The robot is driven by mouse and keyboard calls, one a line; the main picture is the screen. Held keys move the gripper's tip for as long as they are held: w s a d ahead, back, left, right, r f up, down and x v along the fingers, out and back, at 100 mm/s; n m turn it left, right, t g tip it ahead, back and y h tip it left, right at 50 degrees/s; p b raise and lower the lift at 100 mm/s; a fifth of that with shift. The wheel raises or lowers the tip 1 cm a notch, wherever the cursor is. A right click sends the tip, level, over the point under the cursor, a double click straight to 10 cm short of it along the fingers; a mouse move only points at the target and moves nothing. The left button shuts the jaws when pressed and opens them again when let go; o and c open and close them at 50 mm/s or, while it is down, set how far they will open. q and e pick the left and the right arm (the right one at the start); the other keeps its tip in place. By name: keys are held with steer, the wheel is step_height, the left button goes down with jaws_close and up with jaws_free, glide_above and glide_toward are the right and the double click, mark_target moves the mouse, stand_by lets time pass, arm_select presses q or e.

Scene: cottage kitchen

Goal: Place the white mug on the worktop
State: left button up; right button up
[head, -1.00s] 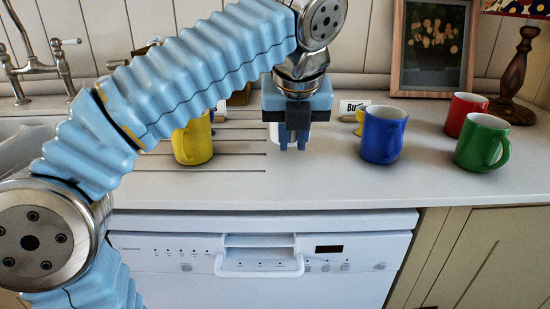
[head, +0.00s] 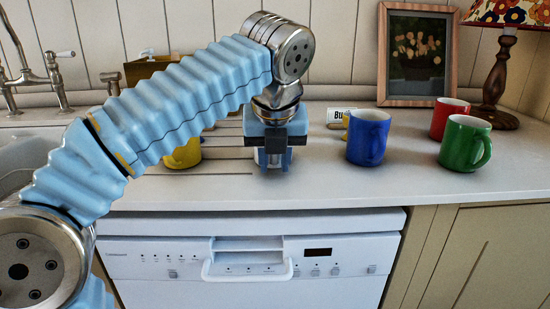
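The white mug (head: 256,158) is mostly hidden behind my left gripper (head: 274,162); only pale bits of it show around the fingers. It is upright as far as I can see, low over or on the worktop (head: 330,185), left of the blue mug. I cannot tell whether its base touches the surface. The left fingers point down with a gap between them, in front of the mug. Whether they press on it is unclear. My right gripper is out of the picture.
The blue mug (head: 368,138) stands right of the gripper, with the green mug (head: 462,146) and red mug (head: 444,113) further right. A yellow mug (head: 184,155) is partly behind my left arm. The worktop's front strip is clear. A lamp (head: 498,75) and picture frame (head: 423,55) stand behind.

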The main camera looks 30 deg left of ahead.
arm_select(q)
steer(key=shift+o, duration=1.2)
steer(key=shift+r, duration=0.15)
steer(key=p+v, duration=0.3)
steer(key=v, duration=0.9)
steer(key=shift+d, duration=0.1)
